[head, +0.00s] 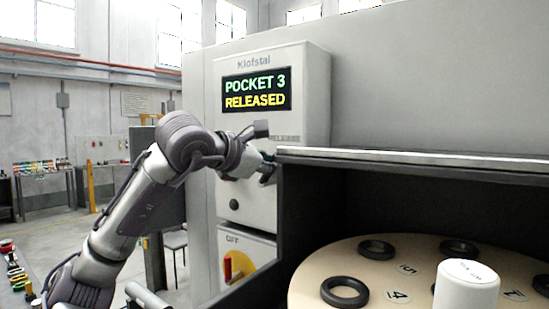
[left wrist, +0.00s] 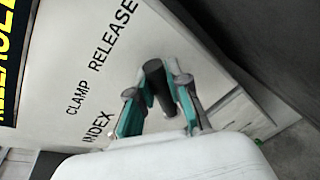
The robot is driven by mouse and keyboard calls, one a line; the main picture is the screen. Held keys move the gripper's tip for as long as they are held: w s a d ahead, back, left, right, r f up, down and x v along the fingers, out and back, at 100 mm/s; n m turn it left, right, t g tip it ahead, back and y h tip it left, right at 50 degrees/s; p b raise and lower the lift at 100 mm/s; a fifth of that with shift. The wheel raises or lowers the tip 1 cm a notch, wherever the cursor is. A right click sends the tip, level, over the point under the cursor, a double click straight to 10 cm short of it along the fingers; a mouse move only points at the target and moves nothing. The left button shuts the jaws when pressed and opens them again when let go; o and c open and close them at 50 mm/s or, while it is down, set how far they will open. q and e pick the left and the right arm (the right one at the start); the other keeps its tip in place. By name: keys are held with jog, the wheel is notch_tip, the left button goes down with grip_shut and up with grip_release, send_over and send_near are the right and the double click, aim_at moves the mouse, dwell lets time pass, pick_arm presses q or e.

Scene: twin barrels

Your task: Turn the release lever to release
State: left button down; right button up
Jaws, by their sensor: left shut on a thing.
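The grey control box (head: 318,80) has a display (head: 257,89) reading "POCKET 3 RELEASED". My left arm reaches its front, and my left gripper (head: 266,167) is at the box's lower right. In the left wrist view, my left gripper (left wrist: 157,105) has its teal-padded fingers closed on the dark release lever (left wrist: 158,85), one on each side. The labels "INDEX", "CLAMP" and "RELEASE" (left wrist: 115,34) are printed beside the lever. In the head view the lever is mostly hidden by the gripper. My right gripper is not in view.
A dark-walled housing with a grey top ledge (head: 400,158) stands close right of my left gripper. Inside is a round numbered table (head: 400,255) with black rings and a white cylinder (head: 467,288). A red switch (head: 228,268) sits below the box.

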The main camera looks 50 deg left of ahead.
pick_arm(q)
jog(key=shift+d+f+m, duration=0.1)
jog(key=shift+d+m, duration=0.05)
jog(key=shift+m, duration=0.15)
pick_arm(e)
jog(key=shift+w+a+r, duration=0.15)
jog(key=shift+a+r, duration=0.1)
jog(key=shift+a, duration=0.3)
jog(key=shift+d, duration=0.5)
pick_arm(q)
jog(key=c, duration=1.1)
grip_release()
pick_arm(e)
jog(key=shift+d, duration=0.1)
pick_arm(q)
jog(key=shift+s, duration=0.4)
jog(key=v, duration=1.1)
jog(key=shift+d, duration=0.3)
